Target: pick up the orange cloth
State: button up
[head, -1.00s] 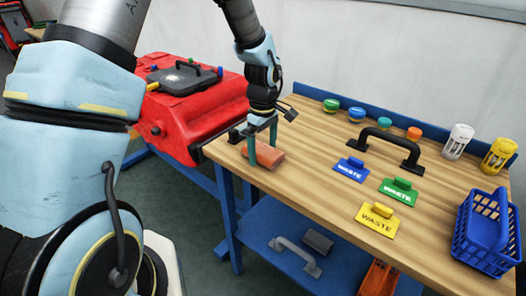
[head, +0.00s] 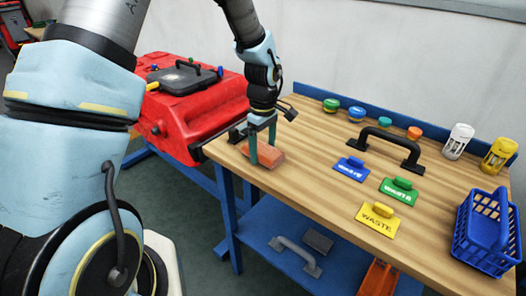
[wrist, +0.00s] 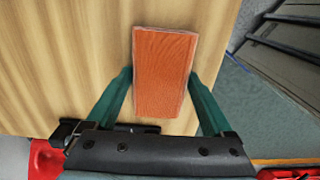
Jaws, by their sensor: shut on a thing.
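The orange cloth (head: 265,154) is a folded, flat block near the left end of the wooden workbench. In the wrist view the cloth (wrist: 163,72) lies between the two green fingers, its near end close to the palm. My gripper (head: 262,157) is over the bench's left edge and is shut on the cloth. In the head view the near finger covers part of the cloth. I cannot tell for sure whether the cloth is clear of the bench top.
A black handle (head: 390,148) and blue (head: 351,169), green (head: 398,191) and yellow (head: 377,219) waste tags lie to the right. A blue basket (head: 488,235) stands at the right edge. A red tank (head: 190,115) is at the left. Bare wood lies right of the cloth.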

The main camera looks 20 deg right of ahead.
aim_at(263, 149)
notch_tip(263, 149, up, 10)
jog(key=b, duration=0.2)
